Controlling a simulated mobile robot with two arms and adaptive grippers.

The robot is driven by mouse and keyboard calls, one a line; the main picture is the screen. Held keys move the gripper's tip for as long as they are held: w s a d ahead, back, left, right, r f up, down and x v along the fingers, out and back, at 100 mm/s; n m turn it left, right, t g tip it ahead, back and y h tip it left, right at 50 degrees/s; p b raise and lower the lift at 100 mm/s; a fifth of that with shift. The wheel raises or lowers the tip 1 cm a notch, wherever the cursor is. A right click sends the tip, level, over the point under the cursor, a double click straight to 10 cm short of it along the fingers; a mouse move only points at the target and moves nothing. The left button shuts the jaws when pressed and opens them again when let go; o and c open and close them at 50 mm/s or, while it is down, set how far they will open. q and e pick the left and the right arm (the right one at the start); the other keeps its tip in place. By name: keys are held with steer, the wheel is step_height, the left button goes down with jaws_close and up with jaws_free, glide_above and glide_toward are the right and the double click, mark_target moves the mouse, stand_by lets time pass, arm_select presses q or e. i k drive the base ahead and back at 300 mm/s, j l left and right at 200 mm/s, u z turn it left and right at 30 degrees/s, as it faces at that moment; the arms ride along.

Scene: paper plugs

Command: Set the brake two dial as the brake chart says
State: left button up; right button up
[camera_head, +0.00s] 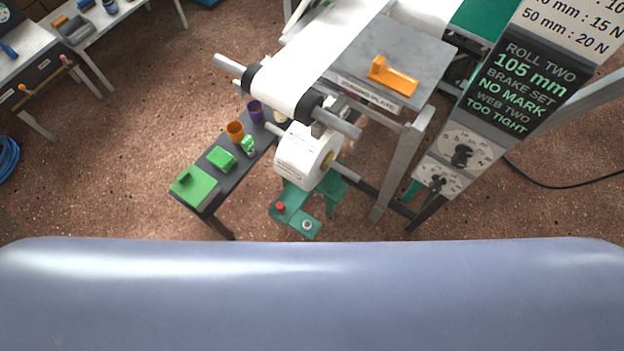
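Two dials stand on the grey post at the right. The upper, larger dial (463,152) has a black knob, and the lower, smaller dial (437,181) has another. Their labels are too small to read, so I cannot tell which is brake two. The dark screen (522,84) above them reads "ROLL TWO 105 mm BRAKE SET NO MARK WEB TWO TOO TIGHT". The chart (572,27) above it is cut off by the top edge; a line "50 mm : 20 N" shows, with part of a "15 N" line above. Neither gripper is in view.
A white paper roll (303,157) hangs below the splicing plate (400,55), which bears an orange tool (392,76). A narrow dark bench (213,177) holds green blocks and cups. A cable (560,186) lies on the floor at right.

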mark_target(459, 159)
steer(key=l+z, duration=0.1)
steer(key=z, duration=0.3)
steer(key=l+z, duration=0.1)
steer(key=z, duration=0.25)
steer(key=i+l+z, duration=0.1)
steer(key=z, duration=0.3)
